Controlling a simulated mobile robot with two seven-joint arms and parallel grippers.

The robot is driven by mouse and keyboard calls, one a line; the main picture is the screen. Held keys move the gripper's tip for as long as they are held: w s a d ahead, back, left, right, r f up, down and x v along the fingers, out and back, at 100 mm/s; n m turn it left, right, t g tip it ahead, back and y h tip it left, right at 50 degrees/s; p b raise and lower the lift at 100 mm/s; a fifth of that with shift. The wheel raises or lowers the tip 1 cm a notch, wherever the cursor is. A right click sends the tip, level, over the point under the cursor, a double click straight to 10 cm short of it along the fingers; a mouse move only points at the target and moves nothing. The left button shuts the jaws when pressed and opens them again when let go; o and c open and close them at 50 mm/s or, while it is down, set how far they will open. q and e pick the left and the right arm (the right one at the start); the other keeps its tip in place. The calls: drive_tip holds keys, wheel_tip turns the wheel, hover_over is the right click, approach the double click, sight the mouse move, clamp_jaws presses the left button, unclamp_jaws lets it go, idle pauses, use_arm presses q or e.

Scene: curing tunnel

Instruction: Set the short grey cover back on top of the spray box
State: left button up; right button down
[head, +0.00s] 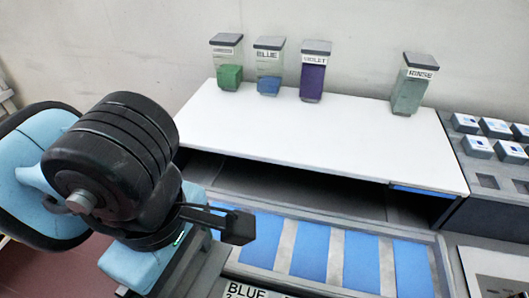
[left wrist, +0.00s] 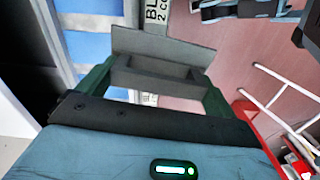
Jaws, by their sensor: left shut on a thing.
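My left gripper (left wrist: 155,92) is shut on a grey cover (left wrist: 160,47), a flat plate with a raised bar, which spans between its two green fingers in the left wrist view. My right gripper is not in view.
Bottles labelled BLUE (head: 268,68), VIOLET (head: 313,75) and RINSE (head: 412,85), and a green-filled one (head: 228,65), stand on the white top. Blue panels (head: 312,250) lie before it. A BLUE sign (head: 252,290) is at the bottom edge. Several small boxes (head: 495,128) sit right.

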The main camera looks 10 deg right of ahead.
use_arm(q)
drive_tip(key=w+a+m, duration=0.2)
drive_tip(key=a+m, duration=0.1)
drive_tip(key=w+a+f+m, duration=0.1)
drive_tip(key=w+a+m, duration=0.1)
drive_tip(key=a+m, duration=0.2)
drive_tip(key=w+a+m, duration=0.2)
drive_tip(key=a+m, duration=0.1)
drive_tip(key=a, duration=0.1)
drive_tip(key=shift+w+a+f+m, duration=0.1)
drive_tip(key=shift+a+f+m, duration=0.1)
drive_tip(key=shift+m, duration=0.2)
drive_tip(key=shift+w+a+m, duration=0.25)
drive_tip(key=shift+a+m, duration=0.6)
drive_tip(key=shift+m, duration=0.05)
drive_tip(key=shift+s, duration=0.1)
